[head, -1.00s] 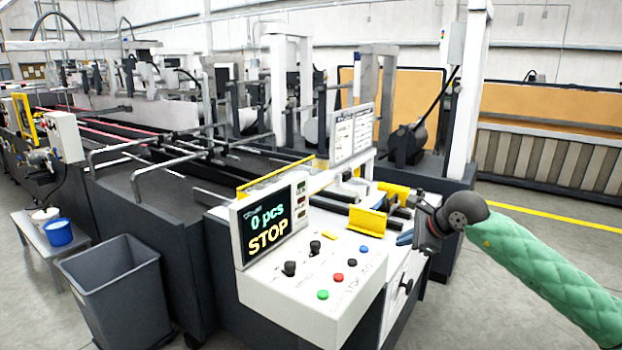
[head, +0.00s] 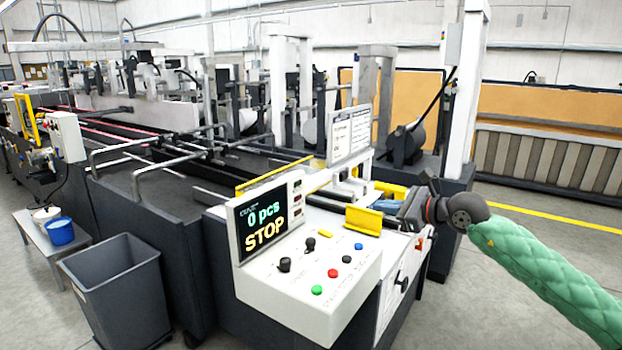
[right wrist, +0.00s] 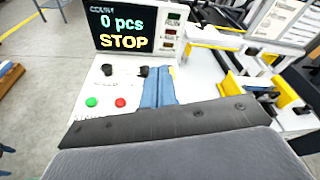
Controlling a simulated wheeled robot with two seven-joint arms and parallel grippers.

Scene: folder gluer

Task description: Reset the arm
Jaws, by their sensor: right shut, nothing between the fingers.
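My right gripper (head: 384,206) is shut and empty, with its blue fingers pointing left above the right rear part of the control console (head: 300,300). In the right wrist view the blue fingers (right wrist: 158,88) lie together in front of the console top. A screen (head: 265,222) on the console reads "0 pcs STOP". My left gripper is not in view.
A yellow bracket (head: 363,220) stands close beside my right gripper. The long machine fills the back. The floor at right is clear.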

